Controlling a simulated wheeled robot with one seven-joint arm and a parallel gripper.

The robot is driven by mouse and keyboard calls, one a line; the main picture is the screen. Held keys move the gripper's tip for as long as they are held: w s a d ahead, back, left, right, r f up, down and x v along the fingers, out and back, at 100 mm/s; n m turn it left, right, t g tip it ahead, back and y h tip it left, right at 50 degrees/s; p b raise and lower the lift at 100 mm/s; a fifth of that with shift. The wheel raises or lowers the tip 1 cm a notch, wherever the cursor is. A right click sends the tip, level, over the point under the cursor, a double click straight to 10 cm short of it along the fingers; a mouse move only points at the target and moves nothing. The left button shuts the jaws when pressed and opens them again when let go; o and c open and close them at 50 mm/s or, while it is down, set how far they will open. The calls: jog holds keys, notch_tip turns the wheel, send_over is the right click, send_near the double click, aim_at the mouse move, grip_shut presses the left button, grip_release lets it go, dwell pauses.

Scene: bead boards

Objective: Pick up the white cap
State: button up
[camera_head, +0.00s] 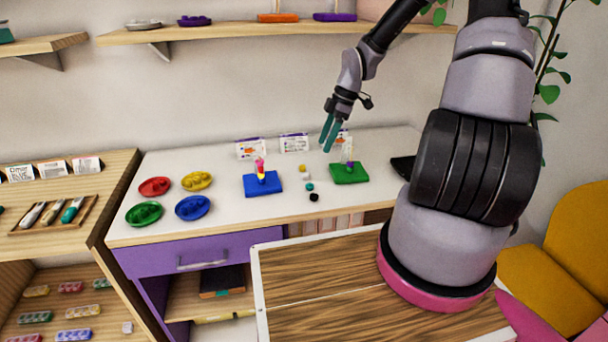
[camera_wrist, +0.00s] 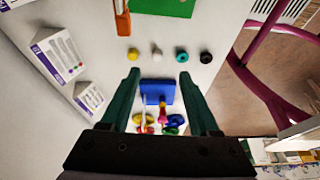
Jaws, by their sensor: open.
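The white cap (camera_head: 306,176) is a small piece on the white table, in a short row with a yellow, a teal and a black one. In the wrist view, the white cap (camera_wrist: 157,51) lies between the yellow and the teal pieces, beyond my fingertips. My gripper (camera_head: 328,146) is open and empty, above the back of the table and apart from the cap. Its two teal fingers show spread in the wrist view (camera_wrist: 158,76).
A blue board (camera_head: 263,190) with stacked pieces stands left of the row, a green board (camera_head: 349,179) with a peg right of it. Coloured dishes (camera_head: 194,207) sit farther left. Cards (camera_head: 294,142) stand along the back. A black object (camera_head: 403,166) lies at the right.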

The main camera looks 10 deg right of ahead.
aim_at(307, 174)
jog(key=shift+n, duration=0.3)
jog(key=x, duration=0.6)
jog(key=shift+w+a+f, duration=0.2)
jog(key=shift+w+a, duration=0.05)
jog(key=shift+w, duration=0.1)
jog(key=x, duration=0.5)
jog(key=shift+s+a, duration=0.1)
jog(key=shift+a, duration=0.3)
jog(key=shift+r, duration=0.1)
grip_shut()
